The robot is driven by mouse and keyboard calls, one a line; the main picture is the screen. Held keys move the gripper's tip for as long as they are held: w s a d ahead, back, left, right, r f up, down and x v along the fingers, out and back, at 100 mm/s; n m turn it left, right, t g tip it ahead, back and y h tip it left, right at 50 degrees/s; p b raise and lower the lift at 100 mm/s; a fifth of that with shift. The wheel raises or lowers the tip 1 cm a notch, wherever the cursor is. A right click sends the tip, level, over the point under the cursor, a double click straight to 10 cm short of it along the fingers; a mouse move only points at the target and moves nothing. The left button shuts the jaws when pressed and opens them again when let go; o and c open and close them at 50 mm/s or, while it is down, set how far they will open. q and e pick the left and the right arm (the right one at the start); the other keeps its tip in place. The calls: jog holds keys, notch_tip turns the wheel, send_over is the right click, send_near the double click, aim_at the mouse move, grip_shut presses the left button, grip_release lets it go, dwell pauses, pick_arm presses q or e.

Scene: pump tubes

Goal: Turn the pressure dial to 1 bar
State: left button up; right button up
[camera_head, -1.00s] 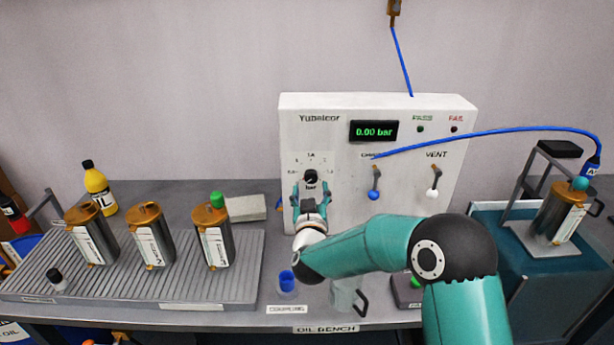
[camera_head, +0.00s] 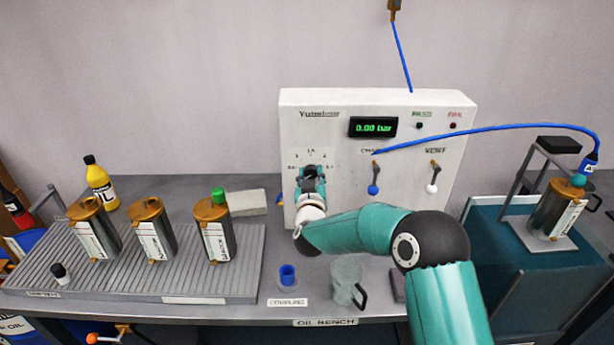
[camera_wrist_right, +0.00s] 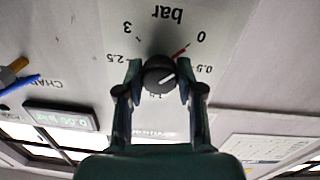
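That view is upside down and shows a scale with 0, 0.5, 2.5 and 3 and a red mark near 0. The pointer slants toward the low end. My right gripper (camera_head: 313,174) is at the dial on the white panel (camera_head: 340,225). Its two fingers (camera_wrist_right: 160,76) lie on either side of the knob and look closed against it. In the head view the gripper hides the knob. The green display (camera_head: 373,127) reads 0.00 bar. My left gripper is not in view.
A blue-knobbed lever (camera_head: 373,188) and a white-knobbed VENT lever (camera_head: 432,187) are right of the dial. A blue hose (camera_head: 490,132) runs to the canister (camera_head: 555,212) at right. Several canisters stand on the ribbed tray (camera_head: 200,285). A grey jug (camera_head: 347,278) stands below my arm.

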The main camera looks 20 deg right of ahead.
jog(key=shift+c, duration=1.2)
jog(key=shift+a+f, duration=0.1)
jog(key=shift+a, duration=0.15)
jog(key=shift+c, duration=0.3)
jog(key=shift+d, duration=0.15)
jog(key=shift+f+m+b, duration=0.1)
jog(key=shift+m+b, duration=0.4)
jog(key=shift+b, duration=0.65)
jog(key=m+b, duration=0.7)
jog(key=b, duration=0.2)
jog(key=shift+m, duration=0.3)
jog(key=m+b, duration=0.4)
jog(key=shift+y, duration=0.4)
jog(key=shift+m+b, duration=1.55)
jog(key=shift+m, duration=0.85)
